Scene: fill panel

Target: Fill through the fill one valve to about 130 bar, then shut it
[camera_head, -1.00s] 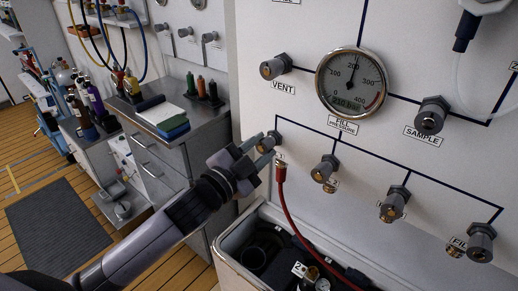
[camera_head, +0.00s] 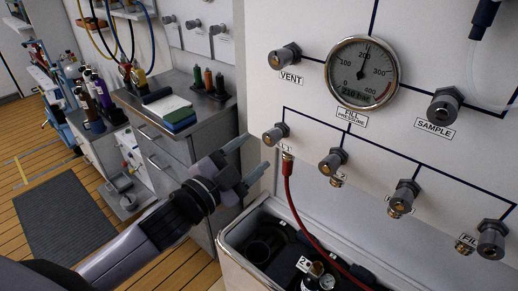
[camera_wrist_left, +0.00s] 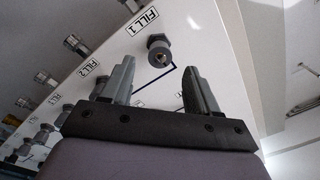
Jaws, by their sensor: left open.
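The fill one valve (camera_head: 275,134) is a grey knob at the left end of the lower row on the white panel. It also shows in the left wrist view (camera_wrist_left: 159,52), next to its FILL 1 label. My left gripper (camera_head: 256,155) is open and empty, to the left of the knob and apart from it. In the left wrist view the knob appears beyond the open fingers (camera_wrist_left: 160,75), roughly centred between them. The fill pressure gauge (camera_head: 362,73) has its needle near 200, and its digital line seems to read 210 bar. My right gripper is not in view.
A red hose (camera_head: 291,200) hangs just below fill one and runs into an open case (camera_head: 233,240) holding cylinders. Other fill valves (camera_head: 333,161) continue to the right; the vent valve (camera_head: 285,57) is above. A steel cabinet (camera_head: 160,150) stands behind my left arm.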

